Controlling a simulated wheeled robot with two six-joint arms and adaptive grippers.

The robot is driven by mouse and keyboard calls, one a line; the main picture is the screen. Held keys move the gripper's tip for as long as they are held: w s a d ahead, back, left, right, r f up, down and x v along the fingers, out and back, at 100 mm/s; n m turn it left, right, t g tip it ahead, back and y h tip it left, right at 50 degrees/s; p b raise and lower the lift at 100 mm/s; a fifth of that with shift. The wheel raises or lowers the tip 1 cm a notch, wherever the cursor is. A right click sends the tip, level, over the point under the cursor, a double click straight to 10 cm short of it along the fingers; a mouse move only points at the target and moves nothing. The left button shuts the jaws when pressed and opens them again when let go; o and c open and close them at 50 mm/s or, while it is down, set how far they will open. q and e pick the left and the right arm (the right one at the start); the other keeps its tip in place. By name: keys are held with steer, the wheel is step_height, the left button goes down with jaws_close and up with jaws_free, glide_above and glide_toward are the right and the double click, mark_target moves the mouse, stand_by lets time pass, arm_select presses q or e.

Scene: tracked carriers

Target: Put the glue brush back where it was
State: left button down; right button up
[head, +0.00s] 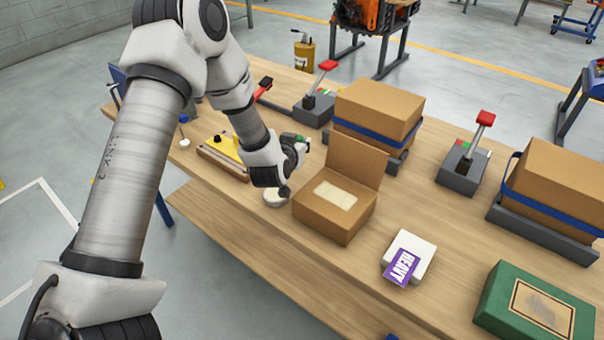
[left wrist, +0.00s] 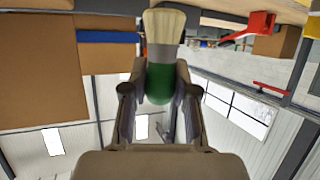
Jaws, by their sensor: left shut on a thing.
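My left gripper (head: 286,186) is over the table beside the open carton, close to a round white dish (head: 275,198). In the left wrist view, its two fingers (left wrist: 160,88) are shut on the glue brush (left wrist: 158,84), around the green handle. The brush has a grey ferrule and pale bristles, which point to the top of that view. In the head view the arm and hand largely hide the brush. The small open carton (head: 327,220) has a cream patch on it. My right gripper is not in view.
A yellow piece (head: 228,150) lies on a wooden tray at left. Strapped cartons (head: 375,112) (head: 560,185) and red-handled levers (head: 464,160) stand behind. A purple HEAVY label (head: 403,267) lies on a white block; a green box (head: 530,308) is at front right. Bare table lies between them.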

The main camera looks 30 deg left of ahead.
arm_select(q)
step_height(320, 180, down, 6)
steer(key=shift+a+f, duration=0.1)
steer(key=shift+w+f, duration=0.1)
steer(key=shift+f, duration=0.1)
steer(key=shift+f, duration=0.1)
steer(key=c, duration=0.9)
jaws_free()
steer(key=shift+r, duration=0.25)
steer(key=b+v, duration=0.1)
steer(key=v, duration=1.1)
steer(key=shift+f, duration=0.1)
